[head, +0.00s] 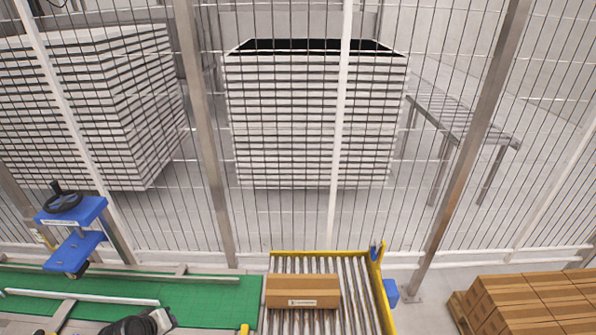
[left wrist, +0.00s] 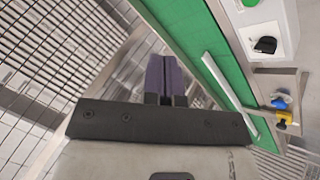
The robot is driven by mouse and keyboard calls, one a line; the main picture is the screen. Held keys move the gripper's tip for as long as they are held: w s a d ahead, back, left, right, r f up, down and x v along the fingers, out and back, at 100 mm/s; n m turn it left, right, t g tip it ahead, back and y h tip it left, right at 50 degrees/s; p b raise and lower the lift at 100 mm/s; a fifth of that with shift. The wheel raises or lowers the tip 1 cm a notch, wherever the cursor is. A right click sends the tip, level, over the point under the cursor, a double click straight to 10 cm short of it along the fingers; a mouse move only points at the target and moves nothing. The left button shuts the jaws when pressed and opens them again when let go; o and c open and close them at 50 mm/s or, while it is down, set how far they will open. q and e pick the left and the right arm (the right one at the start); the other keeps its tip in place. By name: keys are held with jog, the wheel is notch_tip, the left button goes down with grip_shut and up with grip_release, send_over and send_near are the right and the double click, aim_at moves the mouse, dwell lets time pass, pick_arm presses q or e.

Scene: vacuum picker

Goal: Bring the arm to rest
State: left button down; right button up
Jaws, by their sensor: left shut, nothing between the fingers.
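My left gripper (left wrist: 165,75) shows in the left wrist view with its two dark purple fingers pressed together and nothing between them. It is beside the green conveyor belt (left wrist: 200,45), with the wire fence behind it. In the head view, a dark grey part of my left arm shows at the bottom edge, over the green belt (head: 218,290); the fingers are hard to make out there. My right gripper is in neither view.
A cardboard box (head: 302,291) lies on the roller conveyor (head: 352,285) with yellow side rails. A blue machine with a handwheel (head: 75,235) stands at the left. Stacked cartons (head: 530,300) sit at the lower right. A wire fence (head: 270,215) closes off the back.

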pick_arm(q)
jog(key=s+d+r+m+y, duration=0.2)
jog(key=s+d+r+m, duration=0.15)
jog(key=r, duration=0.25)
jog(key=s+d+r+m, duration=0.1)
jog(key=s+d+m, duration=0.45)
jog(key=s, duration=0.75)
jog(key=s+d+f+g, duration=0.25)
jog(key=s+f, duration=0.25)
jog(key=s, duration=0.3)
jog(key=s+d+f+g, duration=0.1)
jog(key=s+d+f, duration=0.25)
jog(key=s, duration=0.55)
notch_tip(320, 180, up, 27)
jog(key=p, duration=2.8)
jog(key=shift+s+a, duration=0.15)
jog(key=shift+a, duration=0.3)
jog(key=shift+f, duration=0.1)
